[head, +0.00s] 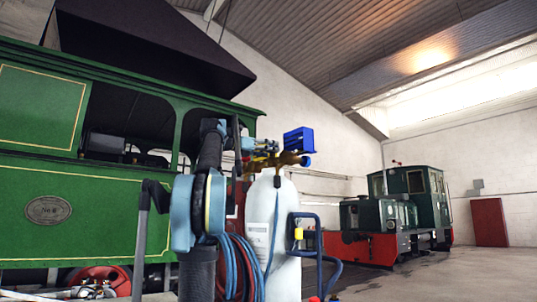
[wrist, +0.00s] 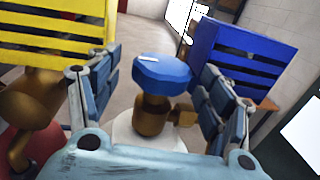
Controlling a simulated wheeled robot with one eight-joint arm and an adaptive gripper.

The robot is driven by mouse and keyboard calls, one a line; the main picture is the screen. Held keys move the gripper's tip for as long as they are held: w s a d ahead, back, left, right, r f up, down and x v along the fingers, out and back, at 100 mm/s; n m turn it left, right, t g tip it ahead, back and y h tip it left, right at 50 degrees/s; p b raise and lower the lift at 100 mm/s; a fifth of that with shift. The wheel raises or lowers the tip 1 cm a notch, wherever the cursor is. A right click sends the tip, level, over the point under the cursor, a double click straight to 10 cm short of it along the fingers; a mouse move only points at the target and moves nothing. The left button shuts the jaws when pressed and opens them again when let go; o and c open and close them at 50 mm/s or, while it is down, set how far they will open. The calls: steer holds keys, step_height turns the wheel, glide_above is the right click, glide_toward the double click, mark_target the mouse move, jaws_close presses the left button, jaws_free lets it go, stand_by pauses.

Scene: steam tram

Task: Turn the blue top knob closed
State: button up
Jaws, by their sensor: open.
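The blue top knob (wrist: 162,76), with a white mark on its top, sits on a brass valve (wrist: 150,115) above a white cylinder (wrist: 128,135) in the wrist view. My gripper (wrist: 160,84) is open, one finger on each side of the knob. Gaps show between the knob and both fingers, so it is not gripped. In the head view my gripper (head: 262,144) is at the top of the white cylinder (head: 271,235), by the brass fittings (head: 283,160). I cannot make out the top knob clearly there.
A yellow slatted guard (wrist: 55,40) stands left of the knob and a blue slatted guard (wrist: 240,55) right, both close to my fingers. Blue and red hoses (head: 236,265) hang by the cylinder. A green steam tram (head: 40,175) stands at left.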

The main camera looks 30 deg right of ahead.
steer(key=shift+d, duration=0.9)
steer(key=c, duration=1.1)
steer(key=shift+a, duration=0.1)
steer(key=shift+g, duration=0.3)
steer(key=shift+w+r+m+g+y, duration=0.15)
steer(key=shift+m+g+y, duration=0.15)
steer(key=shift+m+g, duration=1.2)
steer(key=shift+m+g+y, duration=0.65)
steer(key=shift+m+g, duration=0.25)
steer(key=shift+g, duration=0.65)
steer(key=shift+m+g+y, duration=0.65)
steer(key=shift+m+g, duration=0.25)
steer(key=shift+g, duration=0.65)
steer(key=shift+m+g+y, duration=0.6)
steer(key=shift+g, duration=0.1)
